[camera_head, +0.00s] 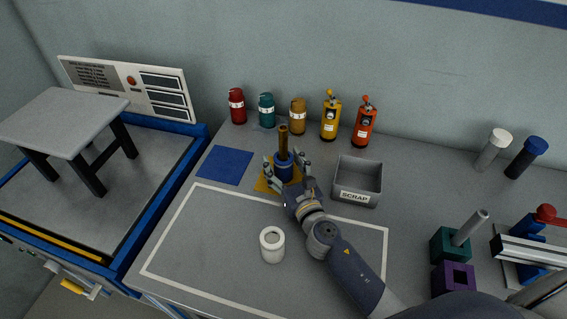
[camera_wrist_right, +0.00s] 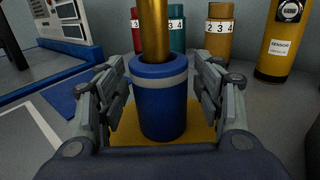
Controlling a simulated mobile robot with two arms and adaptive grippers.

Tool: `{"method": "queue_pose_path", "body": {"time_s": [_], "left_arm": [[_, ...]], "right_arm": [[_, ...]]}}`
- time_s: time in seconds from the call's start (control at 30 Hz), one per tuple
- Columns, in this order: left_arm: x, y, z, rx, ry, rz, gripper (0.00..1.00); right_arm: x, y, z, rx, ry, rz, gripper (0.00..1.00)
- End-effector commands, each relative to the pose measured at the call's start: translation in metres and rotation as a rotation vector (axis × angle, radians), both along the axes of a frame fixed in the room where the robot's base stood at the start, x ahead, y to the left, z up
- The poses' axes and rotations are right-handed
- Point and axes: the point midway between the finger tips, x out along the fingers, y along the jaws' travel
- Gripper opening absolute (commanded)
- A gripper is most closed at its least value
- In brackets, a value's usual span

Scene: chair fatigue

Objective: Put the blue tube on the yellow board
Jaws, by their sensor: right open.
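The blue tube (camera_head: 284,171), with a pale band near its top, stands upright on the yellow board (camera_head: 263,186). A brass-coloured rod (camera_head: 283,136) rises out of its open top, so the tube is around the rod. In the right wrist view the tube (camera_wrist_right: 161,110) sits low on the yellow board (camera_wrist_right: 203,137), with the rod (camera_wrist_right: 155,30) above it. My right gripper (camera_head: 285,162) is open, one finger on each side of the tube. The wrist view shows small gaps between fingers and tube. The tube's far side is hidden. My left gripper is not in view.
A blue mat (camera_head: 225,165) lies left of the board, and a grey scrap bin (camera_head: 358,180) stands right. Several bottles, including a yellow one (camera_head: 330,118), line the back. Much of the outlined area is clear.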

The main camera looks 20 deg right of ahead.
Motion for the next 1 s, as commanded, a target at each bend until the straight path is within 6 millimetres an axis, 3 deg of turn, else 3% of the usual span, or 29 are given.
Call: {"method": "queue_pose_path", "body": {"time_s": [0.17, 0.7, 1.0], "left_arm": [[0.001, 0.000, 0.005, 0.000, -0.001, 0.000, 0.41], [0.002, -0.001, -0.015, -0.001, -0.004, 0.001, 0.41], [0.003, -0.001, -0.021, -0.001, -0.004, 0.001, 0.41]], "right_arm": [[0.000, 0.000, 0.006, 0.000, 0.000, 0.000, 0.62], [-0.095, -0.006, 0.000, -0.001, 0.002, 0.000, 0.62], [-0.119, -0.008, 0.003, -0.001, -0.001, -0.001, 0.62]]}}
